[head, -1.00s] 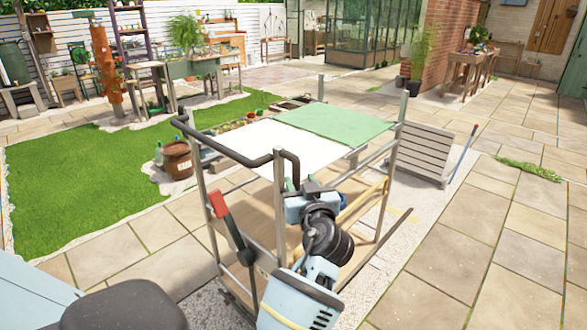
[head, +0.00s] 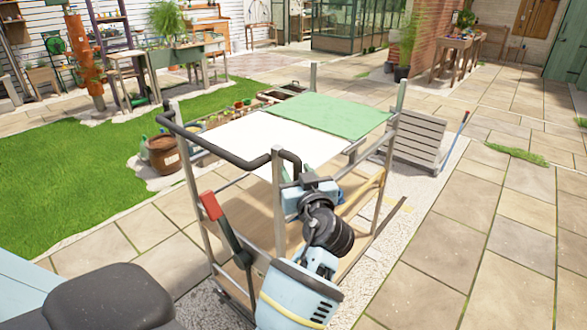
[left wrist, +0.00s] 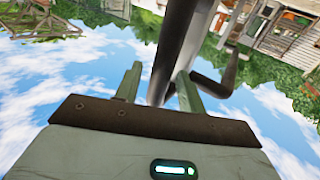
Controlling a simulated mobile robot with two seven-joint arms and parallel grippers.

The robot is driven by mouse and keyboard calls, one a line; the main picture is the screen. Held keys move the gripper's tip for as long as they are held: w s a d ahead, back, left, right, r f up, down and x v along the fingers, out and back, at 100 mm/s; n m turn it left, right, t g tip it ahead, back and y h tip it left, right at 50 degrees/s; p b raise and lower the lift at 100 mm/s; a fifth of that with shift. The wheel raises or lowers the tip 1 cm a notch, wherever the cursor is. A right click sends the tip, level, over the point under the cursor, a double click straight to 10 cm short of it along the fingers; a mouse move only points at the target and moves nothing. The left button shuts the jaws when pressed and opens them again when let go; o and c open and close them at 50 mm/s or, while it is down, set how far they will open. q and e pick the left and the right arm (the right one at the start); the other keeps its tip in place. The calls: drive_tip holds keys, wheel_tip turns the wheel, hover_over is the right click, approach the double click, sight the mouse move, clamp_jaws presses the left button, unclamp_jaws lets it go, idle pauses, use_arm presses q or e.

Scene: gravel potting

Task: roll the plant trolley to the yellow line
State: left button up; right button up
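The plant trolley is a metal frame with a black tube handle (head: 222,157), a white and a green top board (head: 330,114) and a wooden lower shelf. A lever with a red grip (head: 210,205) stands on its near side. My left gripper (head: 291,182) is at the right end of the handle. A small yellow mark (head: 373,254), perhaps part of the yellow line, shows on the pale strip beyond the frame. My right gripper is not in view.
A barrel (head: 164,154) and planter boxes stand by the lawn, left of and behind the trolley. A grey slatted panel (head: 417,138) and a blue pole (head: 454,138) are at the right. Open paving (head: 480,250) lies right.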

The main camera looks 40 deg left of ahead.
use_arm(q)
drive_tip(key=shift+w+a, duration=0.15)
drive_tip(key=shift+c, duration=0.3)
clamp_jaws()
